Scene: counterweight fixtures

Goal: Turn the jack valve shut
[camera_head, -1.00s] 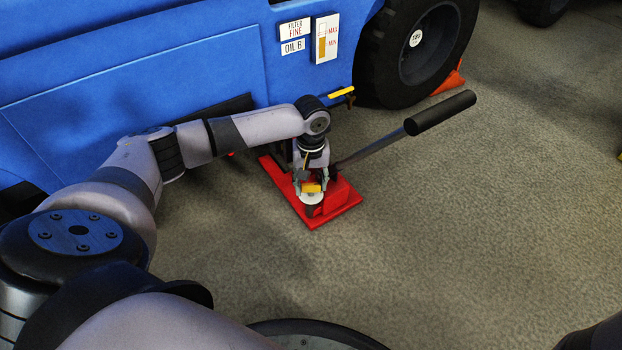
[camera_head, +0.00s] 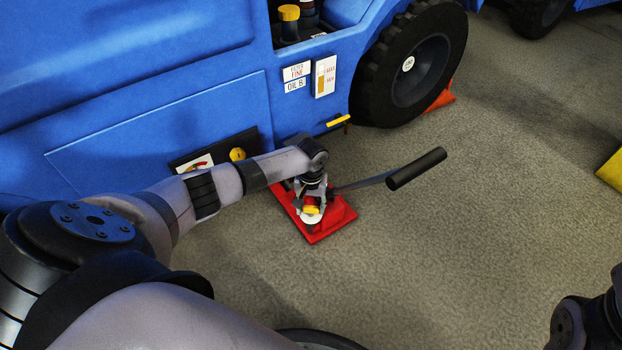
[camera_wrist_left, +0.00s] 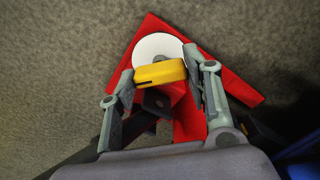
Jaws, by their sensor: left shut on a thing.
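The red jack (camera_head: 325,226) lies on the floor beside the blue machine, with its long lever (camera_head: 415,170) slanting up to the right. My left gripper (camera_head: 310,208) is over the jack, pointing down. In the left wrist view, its fingers (camera_wrist_left: 163,80) are shut on the yellow valve handle (camera_wrist_left: 160,73). A white disc (camera_wrist_left: 158,46) lies under the handle, and the red base (camera_wrist_left: 230,82) spreads around it. The handle's yellow also shows between the fingers in the head view (camera_head: 311,209). Part of the jack is hidden by my left arm.
The blue machine (camera_head: 130,110) with its black tyre (camera_head: 410,65) stands behind the jack. An orange wedge (camera_head: 441,98) sits at the tyre. A yellow object (camera_head: 612,170) is at the right edge. The floor right of the jack is clear.

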